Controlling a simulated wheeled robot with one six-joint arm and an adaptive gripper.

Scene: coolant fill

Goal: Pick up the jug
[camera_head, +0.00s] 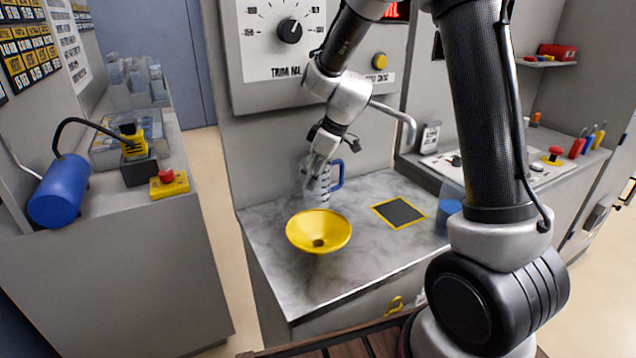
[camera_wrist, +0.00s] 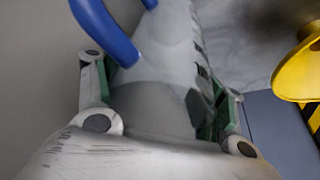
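The jug (camera_head: 323,187) is clear to whitish with dark marks and a blue handle on its right. It appears upright on the marble-look counter (camera_head: 285,275), behind the yellow funnel. My gripper (camera_head: 317,168) is at the jug's upper part and hides some of it. In the wrist view the jug's pale body (camera_wrist: 172,62) lies between the two fingers of my gripper (camera_wrist: 160,80), with the blue handle at the top. The fingers are wide apart, one on each side, close to the jug. I cannot tell whether both pads press on it.
The yellow funnel (camera_head: 318,232) sits in front of the jug. A yellow-edged dark square (camera_head: 398,212) lies to the right, and a container of blue liquid (camera_head: 449,205) is partly behind my arm. A wall panel with a dial (camera_head: 290,31) rises behind the counter.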

